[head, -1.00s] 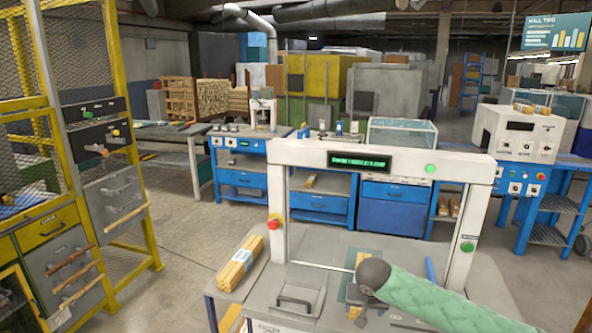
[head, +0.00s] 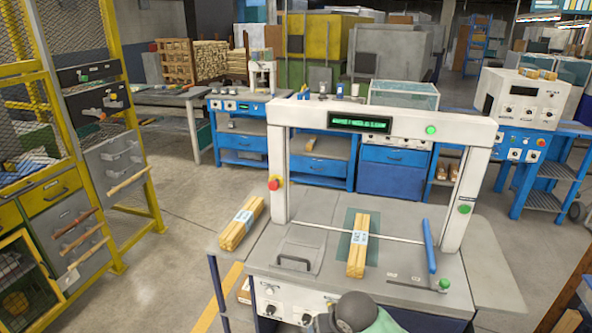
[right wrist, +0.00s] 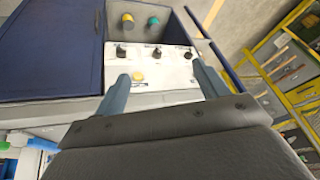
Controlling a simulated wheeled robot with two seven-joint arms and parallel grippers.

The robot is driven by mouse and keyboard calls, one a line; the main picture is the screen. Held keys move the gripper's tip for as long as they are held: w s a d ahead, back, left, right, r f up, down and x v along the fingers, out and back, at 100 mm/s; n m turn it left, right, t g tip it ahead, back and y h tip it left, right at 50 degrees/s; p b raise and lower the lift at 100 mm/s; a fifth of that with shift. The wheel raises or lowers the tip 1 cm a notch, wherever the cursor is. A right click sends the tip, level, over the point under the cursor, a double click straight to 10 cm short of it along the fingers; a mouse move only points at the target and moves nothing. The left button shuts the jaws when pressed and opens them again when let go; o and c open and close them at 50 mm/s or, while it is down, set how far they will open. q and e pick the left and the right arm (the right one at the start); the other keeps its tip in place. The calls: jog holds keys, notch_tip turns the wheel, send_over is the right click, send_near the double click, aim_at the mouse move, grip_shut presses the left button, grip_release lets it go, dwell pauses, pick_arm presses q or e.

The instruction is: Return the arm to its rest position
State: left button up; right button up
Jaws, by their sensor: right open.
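My right arm, in a green sleeve (head: 385,322) with a dark round joint (head: 354,311), shows at the bottom edge of the head view, in front of the bench. In the right wrist view my right gripper (right wrist: 159,72) is open, its two blue-grey fingers wide apart with nothing between them. Beyond the fingers is a white control panel (right wrist: 150,62) with several knobs; I cannot tell that they touch it. My left gripper is not in view.
The bench (head: 415,265) carries a white arch frame (head: 278,185), a banded wood bundle (head: 357,245) on a green mat (head: 347,250) and a blue handle (head: 428,246). Another bundle (head: 241,224) lies on the left side shelf. Open floor (head: 180,240) separates the bench from a yellow rack (head: 140,170).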

jog(key=s+d+f+h, duration=0.15)
jog(key=s+d, duration=0.25)
jog(key=s, duration=0.4)
jog(key=s+d+f+g, duration=0.1)
jog(key=s+d+f, duration=0.3)
jog(key=s, duration=0.5)
jog(key=s+d+f+h, duration=0.1)
jog(key=s+d, duration=0.4)
jog(key=s, duration=0.3)
notch_tip(320, 180, down, 25)
jog(key=w+a+g, duration=0.1)
jog(key=w+a, duration=0.1)
jog(key=s+f, duration=0.4)
jog(key=f, duration=0.6)
jog(key=s+f, duration=0.4)
jog(key=f, duration=0.7)
jog(key=shift+a+f+g+y, duration=0.15)
jog(key=shift+a+g+y, duration=0.05)
jog(key=shift+g+y, duration=0.2)
jog(key=shift+s, duration=0.1)
